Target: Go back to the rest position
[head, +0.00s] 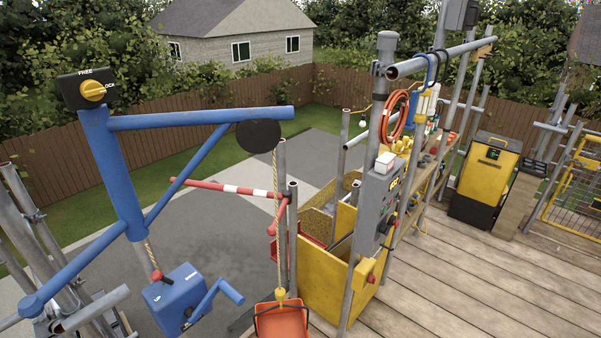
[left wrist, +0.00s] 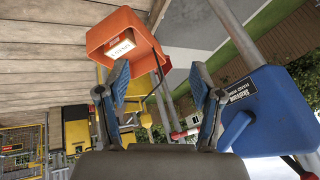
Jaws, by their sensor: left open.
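My left gripper (left wrist: 160,82) shows only in the left wrist view. Its two dark fingers with blue pads are spread wide, and I see nothing held between them. Past the fingers, an orange bucket (left wrist: 122,32) with a pale label is at the upper left. A blue winch box (left wrist: 268,108) is at the right, partly behind the right-hand finger. In the head view the orange bucket (head: 282,320) hangs on a rope at the bottom edge. The blue winch box (head: 180,300) with its crank is to its left. My right gripper shows in neither view.
A blue hoist frame (head: 122,170) with a pulley (head: 258,135) spans the left. A red-and-white barrier bar (head: 225,189) crosses behind it. A yellow bin (head: 325,285) and grey control panel (head: 378,215) stand at centre. The wooden deck (head: 480,290) at the lower right is clear.

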